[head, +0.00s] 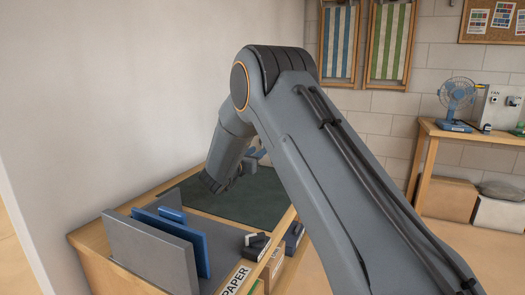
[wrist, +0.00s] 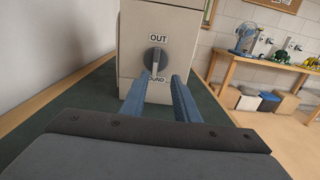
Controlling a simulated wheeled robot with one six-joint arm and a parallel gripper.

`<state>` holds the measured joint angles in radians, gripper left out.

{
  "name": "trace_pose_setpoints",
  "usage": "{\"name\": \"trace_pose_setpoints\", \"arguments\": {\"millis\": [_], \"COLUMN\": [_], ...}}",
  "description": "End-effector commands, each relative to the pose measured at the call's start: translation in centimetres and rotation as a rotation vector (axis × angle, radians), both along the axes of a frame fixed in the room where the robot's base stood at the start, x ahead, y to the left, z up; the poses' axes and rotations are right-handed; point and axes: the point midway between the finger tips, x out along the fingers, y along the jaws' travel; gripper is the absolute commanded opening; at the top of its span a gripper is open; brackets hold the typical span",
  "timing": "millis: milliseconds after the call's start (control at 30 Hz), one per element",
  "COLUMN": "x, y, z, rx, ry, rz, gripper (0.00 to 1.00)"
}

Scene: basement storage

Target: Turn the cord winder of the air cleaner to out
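The air cleaner (wrist: 187,25) is a cream box standing on a dark green mat in the wrist view. Its cord winder (wrist: 155,59) is a round grey knob with an upright grip bar. A pale strip shows on the bar's lower half, toward the lower label. The label OUT (wrist: 158,37) is above the knob; the label below is partly hidden and reads "OUND". My gripper (wrist: 158,88) is open, one blue finger on each side below the knob, with a gap between. Contact with the knob cannot be told. In the head view my arm hides the air cleaner.
Grey and blue upright panels (head: 150,250) and small dark items stand at the bench's near end. A wall is close on the left. A blue fan (head: 457,97) stands on another table at the right, with open floor between.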

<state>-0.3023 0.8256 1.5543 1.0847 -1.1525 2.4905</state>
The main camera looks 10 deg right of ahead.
Motion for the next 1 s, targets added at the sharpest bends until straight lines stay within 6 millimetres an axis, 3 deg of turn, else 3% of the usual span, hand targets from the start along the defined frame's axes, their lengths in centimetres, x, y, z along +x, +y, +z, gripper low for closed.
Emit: {"name": "trace_pose_setpoints", "arguments": {"millis": [400,767,933,1000], "x": [4.5,5.0,5.0,5.0], "y": [-2.4,-3.0,-3.0,-3.0], "z": [0.0,0.0,0.0,0.0], "rx": [-0.003,-0.003,-0.003,-0.003], "ry": [0.002,0.004,0.004,0.004], "rz": [0.011,0.011,0.010,0.010], "gripper": [0.28,0.28,0.01,0.00]}}
